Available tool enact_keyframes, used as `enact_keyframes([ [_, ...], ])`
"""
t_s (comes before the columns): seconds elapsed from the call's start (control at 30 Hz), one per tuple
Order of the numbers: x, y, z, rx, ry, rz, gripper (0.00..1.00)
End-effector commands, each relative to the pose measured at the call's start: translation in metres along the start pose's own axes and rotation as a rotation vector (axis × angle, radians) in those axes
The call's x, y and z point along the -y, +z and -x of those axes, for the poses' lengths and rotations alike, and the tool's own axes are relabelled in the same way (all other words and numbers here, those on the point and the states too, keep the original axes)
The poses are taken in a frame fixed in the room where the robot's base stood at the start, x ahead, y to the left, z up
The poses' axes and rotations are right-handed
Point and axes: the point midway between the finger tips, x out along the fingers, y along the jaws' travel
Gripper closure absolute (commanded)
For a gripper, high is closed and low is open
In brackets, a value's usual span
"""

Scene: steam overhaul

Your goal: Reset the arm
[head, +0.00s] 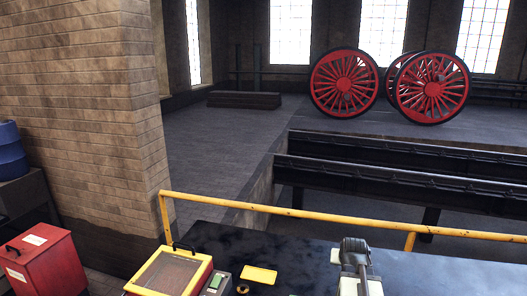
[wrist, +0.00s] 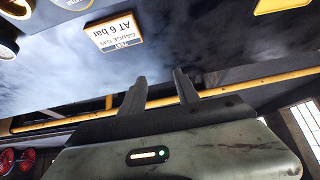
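My gripper (wrist: 160,80) shows in the wrist view with its two dark fingers apart and nothing between them. In the head view my arm (head: 355,262) shows at the bottom, right of centre, over the dark bench top (head: 310,255). The fingers are hard to make out there. In the wrist view the scene appears upside down, and the fingers stand out against the dark bench surface and a yellow rail.
A yellow rail (head: 300,212) runs along the bench's far edge. A sign (wrist: 119,32) about a test gauge shows upside down. Red wheels (head: 343,84) stand far behind.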

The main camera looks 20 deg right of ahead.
Motion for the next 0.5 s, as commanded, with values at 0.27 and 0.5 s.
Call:
enact_keyframes([
  [0.27, 0.223, 0.099, 0.017, 0.185, -0.188, 0.314, 0.62],
  [0.5, 0.303, 0.207, 0.063, 0.436, -0.233, 0.538, 0.62],
])
